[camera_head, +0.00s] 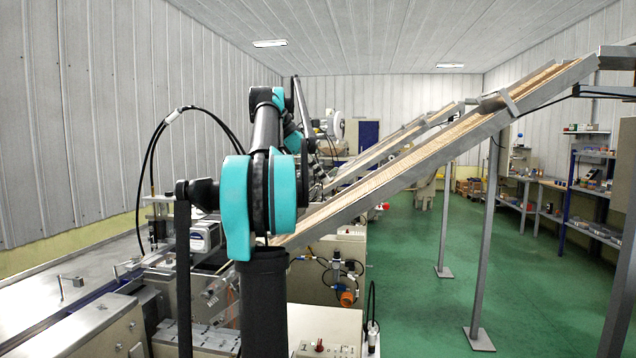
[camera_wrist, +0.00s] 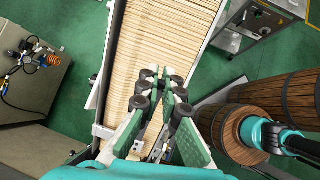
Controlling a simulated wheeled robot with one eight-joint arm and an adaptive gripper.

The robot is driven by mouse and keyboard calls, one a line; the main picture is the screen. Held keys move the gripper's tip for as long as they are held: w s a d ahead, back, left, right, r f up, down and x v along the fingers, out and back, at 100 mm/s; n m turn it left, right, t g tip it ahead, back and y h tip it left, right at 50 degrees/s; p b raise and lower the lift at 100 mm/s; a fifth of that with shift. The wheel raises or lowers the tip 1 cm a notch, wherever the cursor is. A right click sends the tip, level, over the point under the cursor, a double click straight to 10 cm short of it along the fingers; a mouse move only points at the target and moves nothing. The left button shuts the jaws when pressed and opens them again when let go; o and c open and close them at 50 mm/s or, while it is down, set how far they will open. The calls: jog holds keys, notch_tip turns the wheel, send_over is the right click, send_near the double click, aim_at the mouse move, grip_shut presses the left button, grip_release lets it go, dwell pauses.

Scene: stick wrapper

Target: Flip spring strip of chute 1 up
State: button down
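The nearer sloping chute (camera_head: 425,165) is a grey metal channel filled with pale wooden sticks. In the wrist view the stick-filled chute (camera_wrist: 166,40) runs from the top down beneath my gripper (camera_wrist: 162,76). My gripper's fingers converge, with their tips almost together over the sticks, and no object shows between them. A small light metal bracket (camera_wrist: 103,131) sits at the chute's left edge, beside the left finger. I cannot tell whether it belongs to the spring strip, and I cannot make out the strip itself. In the head view my arm hides my gripper and the chute's lower end.
A second chute (camera_head: 392,146) slopes behind the first. Metal posts (camera_head: 486,235) support the chutes. A machine table (camera_head: 60,285) stands at left. Green floor (camera_head: 420,310) is open at right.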

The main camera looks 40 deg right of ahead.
jog(key=shift+w+a+r+g+h, duration=0.35)
jog(key=shift+w+a+r, duration=0.1)
jog(key=shift+w+a, duration=0.15)
jog(key=shift+w+a+r+g+h, duration=0.25)
jog(key=shift+w+a+r+g, duration=0.15)
jog(key=shift+w, duration=0.25)
jog(key=c, duration=2)
grip_release()
jog(key=shift+a, duration=0.1)
jog(key=v, duration=1.2)
